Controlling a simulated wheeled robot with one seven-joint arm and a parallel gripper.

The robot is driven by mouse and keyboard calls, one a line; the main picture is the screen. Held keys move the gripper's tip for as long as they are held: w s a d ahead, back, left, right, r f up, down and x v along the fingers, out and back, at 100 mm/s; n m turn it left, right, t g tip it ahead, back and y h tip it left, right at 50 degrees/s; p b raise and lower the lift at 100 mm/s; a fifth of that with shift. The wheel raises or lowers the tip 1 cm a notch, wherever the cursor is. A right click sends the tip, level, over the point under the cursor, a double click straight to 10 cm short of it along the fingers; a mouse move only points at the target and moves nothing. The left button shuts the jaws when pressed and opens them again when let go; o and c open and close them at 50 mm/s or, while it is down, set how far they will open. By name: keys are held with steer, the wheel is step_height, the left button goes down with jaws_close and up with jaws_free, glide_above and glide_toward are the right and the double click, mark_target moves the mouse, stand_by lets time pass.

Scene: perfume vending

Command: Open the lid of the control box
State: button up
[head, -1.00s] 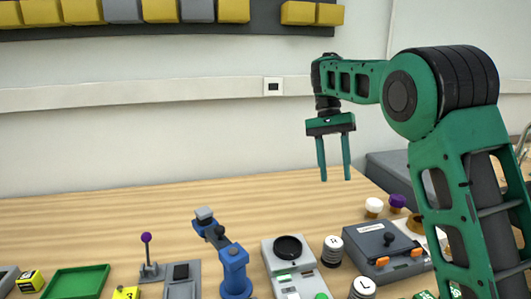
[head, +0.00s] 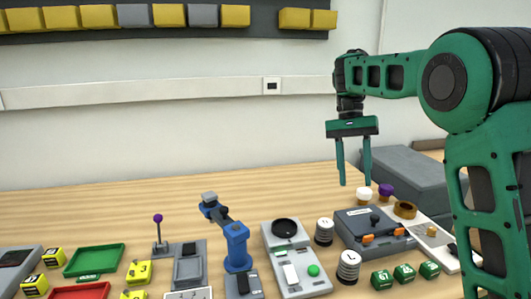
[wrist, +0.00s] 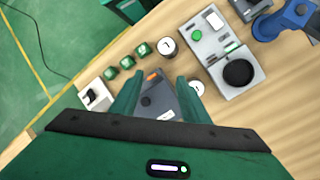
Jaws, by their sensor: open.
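The control box (head: 358,219) is a dark grey box on the right side of the table, with a shut lid, a black knob and orange latches on its front. It also shows in the wrist view (wrist: 154,104), partly hidden by my fingers. My gripper (head: 356,183) is open and empty, pointing down above and behind the box in the head view. In the wrist view my gripper (wrist: 160,82) has its fingertips on either side of the box, apart from it.
White and purple-topped jars (head: 385,191) stand behind the box. Labelled R and L cylinders (head: 348,266) stand to its left, and green cubes (head: 404,272) in front. A grey scale-like device (head: 296,262) and a blue arm-like device (head: 236,245) lie further left.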

steer(key=s+d+f+t, duration=0.1)
steer(key=s+d+f, duration=0.2)
steer(key=s+d, duration=0.5)
steer(key=s+d+f+t+y, duration=0.1)
steer(key=s+d+f, duration=0.2)
steer(key=s+d, duration=0.6)
steer(key=s, duration=0.7)
steer(key=shift+s+d+f+t, duration=0.15)
steer(key=shift+s+f+t, duration=0.15)
steer(key=shift+t, duration=0.7)
steer(key=s+f, duration=0.2)
steer(key=s, duration=0.1)
steer(key=s+f, duration=0.2)
steer(key=s, duration=0.1)
steer(key=s+f, duration=0.2)
steer(key=s, duration=0.2)
steer(key=shift+f, duration=0.3)
steer(key=c, duration=0.3)
steer(key=shift+s+f, duration=0.15)
jaws_close()
steer(key=shift+s, duration=0.1)
